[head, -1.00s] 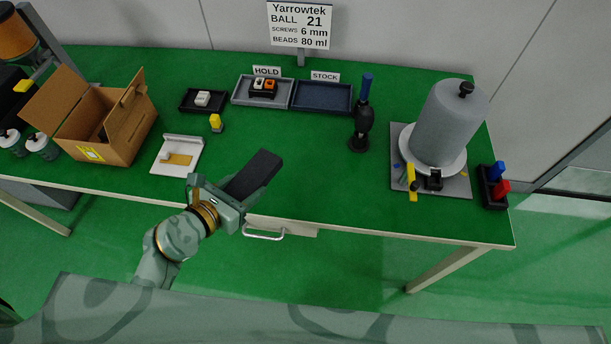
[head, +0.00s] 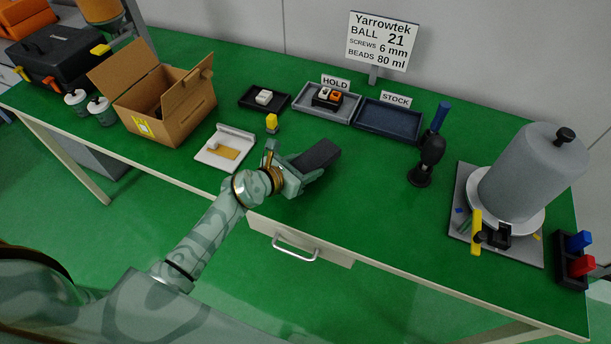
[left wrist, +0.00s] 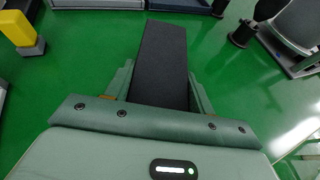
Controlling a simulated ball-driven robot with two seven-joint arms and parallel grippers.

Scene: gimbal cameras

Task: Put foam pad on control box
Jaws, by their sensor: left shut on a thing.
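My left gripper (head: 297,171) is shut on a dark grey, flat rectangular slab (head: 320,155), which looks like the foam pad. The slab sticks out forward and to the right over the green table. In the left wrist view the slab (left wrist: 160,62) lies between the two fingers and points away from the wrist. Nothing is labelled as the control box, and I cannot tell which thing it is. A small black unit with white and orange tops (head: 327,97) sits in the HOLD tray (head: 303,101). My right gripper is not in view.
The blue STOCK tray (head: 388,131) looks empty. A white fixture (head: 212,158) and open cardboard box (head: 190,122) are left. A black-and-blue tool (head: 430,155) stands upright right of the slab. A grey cylinder (head: 525,170) stands further right. Green table between is clear.

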